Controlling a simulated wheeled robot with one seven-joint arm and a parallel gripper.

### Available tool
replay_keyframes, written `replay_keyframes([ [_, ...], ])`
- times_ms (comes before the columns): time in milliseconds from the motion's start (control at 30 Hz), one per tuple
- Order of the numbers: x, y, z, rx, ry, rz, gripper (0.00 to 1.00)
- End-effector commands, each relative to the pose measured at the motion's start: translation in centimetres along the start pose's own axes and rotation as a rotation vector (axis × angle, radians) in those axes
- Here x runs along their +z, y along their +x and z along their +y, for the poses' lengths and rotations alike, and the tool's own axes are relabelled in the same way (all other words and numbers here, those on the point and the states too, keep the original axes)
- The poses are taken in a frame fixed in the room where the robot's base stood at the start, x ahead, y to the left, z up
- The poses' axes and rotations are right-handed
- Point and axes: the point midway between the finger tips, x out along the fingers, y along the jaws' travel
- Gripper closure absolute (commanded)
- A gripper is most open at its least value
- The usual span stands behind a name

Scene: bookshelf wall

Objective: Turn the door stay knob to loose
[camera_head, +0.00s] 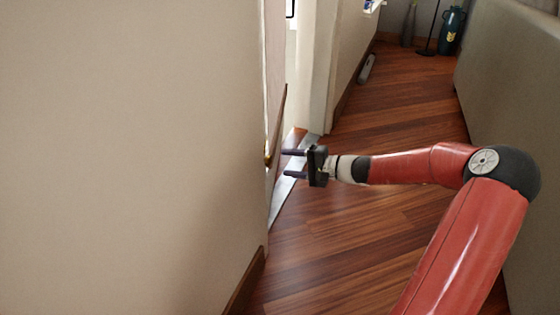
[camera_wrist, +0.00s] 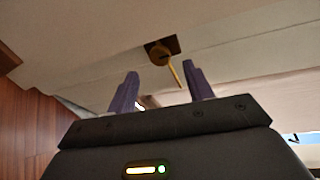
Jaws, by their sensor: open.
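The door stay knob (camera_wrist: 158,52) is a small brass piece on a dark square plate in the wrist view. A thin brass bar runs from it down and to the right, its lower end between the fingertips in that picture. In the head view a small brass piece, likely the same knob (camera_head: 267,160), shows at the wall's edge, mostly hidden. My gripper (camera_head: 285,163) is open and empty, its two dark fingers pointing left toward the knob, with a small gap showing. In the wrist view my gripper (camera_wrist: 163,75) has its fingertips just below the knob.
A beige wall (camera_head: 130,150) fills the left of the head view. A doorway with a pale frame (camera_head: 318,70) and a grey threshold (camera_head: 283,190) lies behind the gripper. The wooden floor (camera_head: 400,110) is open beyond. A grey sofa-like surface (camera_head: 515,90) stands at the right.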

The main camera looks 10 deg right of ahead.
Motion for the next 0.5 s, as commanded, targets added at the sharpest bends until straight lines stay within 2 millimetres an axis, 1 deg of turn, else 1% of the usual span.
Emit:
replay_keyframes([
  [33,-0.1,-1.0,-0.1,0.001,0.000,0.004,0.48],
  [200,0.0,-2.6,0.0,0.001,0.000,0.001,0.48],
  [500,0.0,-2.9,0.1,0.000,0.000,-0.001,0.48],
])
